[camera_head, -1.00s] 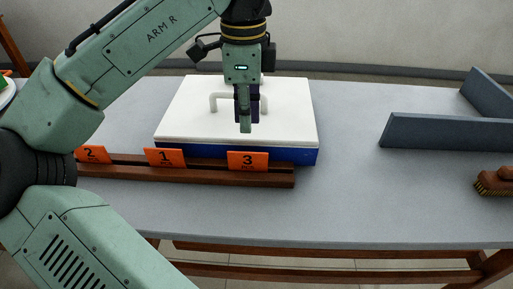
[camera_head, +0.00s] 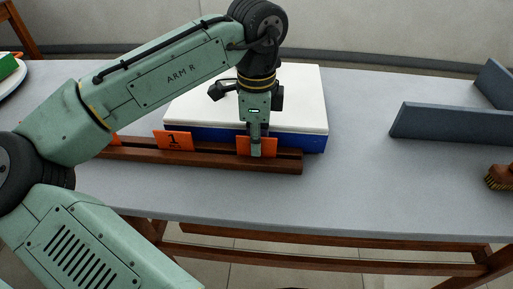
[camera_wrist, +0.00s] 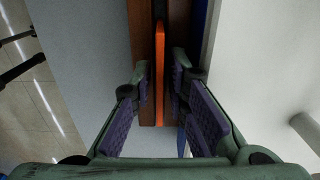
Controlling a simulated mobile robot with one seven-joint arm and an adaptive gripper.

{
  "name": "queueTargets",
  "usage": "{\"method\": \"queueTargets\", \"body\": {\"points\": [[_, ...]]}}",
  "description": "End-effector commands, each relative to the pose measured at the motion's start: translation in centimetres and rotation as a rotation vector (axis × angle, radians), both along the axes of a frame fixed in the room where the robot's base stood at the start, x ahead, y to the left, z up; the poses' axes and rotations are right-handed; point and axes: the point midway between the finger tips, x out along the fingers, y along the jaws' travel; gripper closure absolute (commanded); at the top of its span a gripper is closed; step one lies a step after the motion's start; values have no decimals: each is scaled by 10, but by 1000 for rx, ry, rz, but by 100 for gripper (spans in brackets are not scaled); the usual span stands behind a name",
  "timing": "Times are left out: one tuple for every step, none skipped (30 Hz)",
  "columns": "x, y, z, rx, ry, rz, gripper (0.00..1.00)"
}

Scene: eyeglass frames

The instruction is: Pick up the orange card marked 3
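The orange card marked 3 (camera_head: 271,147) stands in the brown wooden rail (camera_head: 289,164) near its right end. In the head view my gripper (camera_head: 256,153) covers the middle of the card, and its number is hidden. In the wrist view the card (camera_wrist: 159,60) shows edge-on as a thin orange strip. My gripper (camera_wrist: 161,78) points down over it, with one finger on each side. The fingers are open, and a gap shows between each pad and the card.
An orange card marked 1 (camera_head: 173,141) stands in the rail to the left; another orange card farther left is mostly hidden by my arm. A white-topped blue box (camera_head: 300,105) lies close behind the rail. Grey panels (camera_head: 440,123) and a brush (camera_head: 499,177) are at the right.

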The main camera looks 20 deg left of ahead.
Motion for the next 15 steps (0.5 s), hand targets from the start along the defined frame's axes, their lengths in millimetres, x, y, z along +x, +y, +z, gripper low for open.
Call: {"method": "queueTargets", "body": {"points": [[0,0,0,0,0,0,85],[0,0,0,0,0,0,85],[0,0,0,0,0,0,85],[0,0,0,0,0,0,86],[0,0,0,0,0,0,88],[0,0,0,0,0,0,90],[0,0,0,0,0,0,92],[0,0,0,0,0,0,94],[0,0,0,0,0,0,97],[0,0,0,0,0,0,99],[0,0,1,0,0,0,100],[0,0,1,0,0,0,100],[0,0,1,0,0,0,100],[0,0,1,0,0,0,100],[0,0,1,0,0,0,100]]}}
